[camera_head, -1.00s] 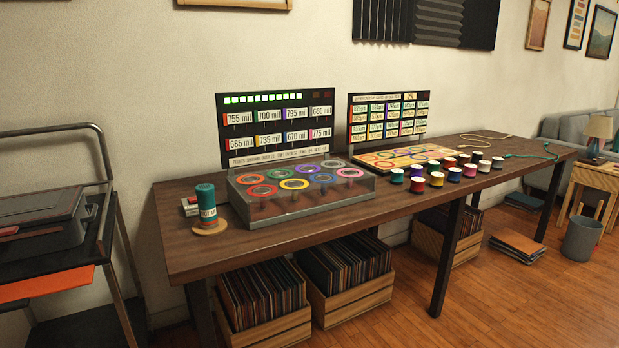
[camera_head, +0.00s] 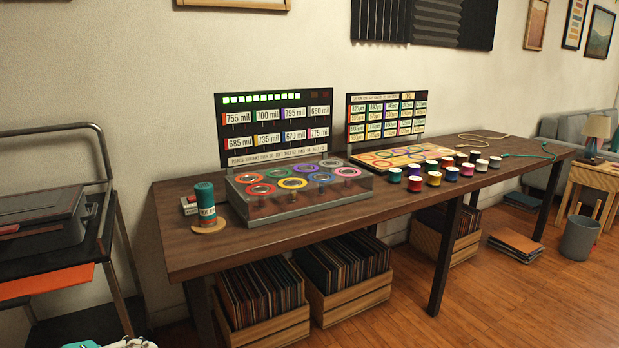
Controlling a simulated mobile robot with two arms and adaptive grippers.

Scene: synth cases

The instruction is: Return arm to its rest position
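A small teal, white and dark piece, which looks like part of my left arm (camera_head: 112,343), just shows at the bottom edge, left of the picture's middle. It is cut off by the frame, and no gripper fingers can be made out on it. My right arm and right gripper are not in the picture. The long dark wooden table (camera_head: 300,235) stands along the wall, with no arm over it.
On the table stand a teal canister (camera_head: 205,203) on a round coaster, a console with coloured rings (camera_head: 300,188), a second board (camera_head: 386,117) and several coloured spools. A metal cart (camera_head: 45,228) stands at left. Wooden record crates (camera_head: 265,330) sit under the table.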

